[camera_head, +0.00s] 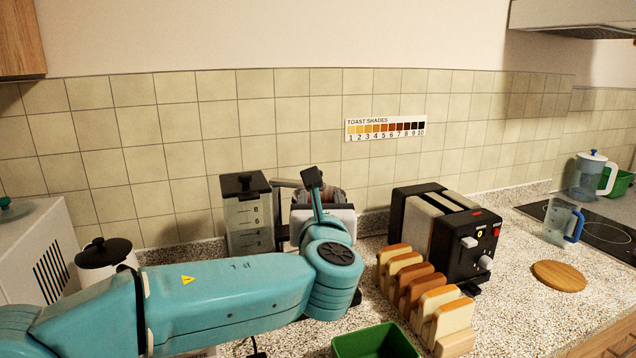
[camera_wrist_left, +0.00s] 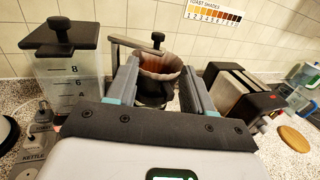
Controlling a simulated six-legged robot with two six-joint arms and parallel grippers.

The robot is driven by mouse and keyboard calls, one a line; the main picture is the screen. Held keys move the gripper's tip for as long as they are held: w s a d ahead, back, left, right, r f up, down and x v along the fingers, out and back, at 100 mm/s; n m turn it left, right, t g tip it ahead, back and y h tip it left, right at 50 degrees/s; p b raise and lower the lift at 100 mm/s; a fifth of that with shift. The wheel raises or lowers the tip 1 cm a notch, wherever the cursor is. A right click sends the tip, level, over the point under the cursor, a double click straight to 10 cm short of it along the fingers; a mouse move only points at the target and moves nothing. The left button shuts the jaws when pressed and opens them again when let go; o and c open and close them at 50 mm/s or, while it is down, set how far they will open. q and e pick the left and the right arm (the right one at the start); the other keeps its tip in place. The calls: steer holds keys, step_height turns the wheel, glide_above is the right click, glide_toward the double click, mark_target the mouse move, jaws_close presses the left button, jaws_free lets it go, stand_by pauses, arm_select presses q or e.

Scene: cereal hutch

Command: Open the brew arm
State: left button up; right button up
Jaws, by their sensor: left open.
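The coffee maker has a clear water tank (camera_head: 247,215) with a black lid, also in the left wrist view (camera_wrist_left: 68,75). Its grey brew arm (camera_wrist_left: 130,43) runs right from a post beside the tank, with a black knob (camera_wrist_left: 158,37) near its end. Part of the arm (camera_head: 287,183) shows in the head view behind my wrist. A brown paper filter (camera_wrist_left: 160,66) sits in a dark holder below. My left gripper (camera_wrist_left: 160,80) is open and empty; its fingers appear on either side of the filter. Contact cannot be told. My right gripper is out of view.
A black and steel toaster (camera_head: 445,235) stands to the right, with several bread slices (camera_head: 405,275) in a rack before it. A green bin (camera_head: 375,343) is at the front. A white lidded jar (camera_head: 103,258) stands left.

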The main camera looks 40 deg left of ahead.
arm_select(q)
steer(key=p+x, duration=0.4)
steer(key=x, duration=1.1)
steer(key=shift+w+a, duration=0.15)
steer(key=shift+a, duration=0.1)
steer(key=shift+w+a, duration=0.1)
steer(key=shift+a, duration=0.1)
steer(key=shift+c, duration=0.4)
jaws_close()
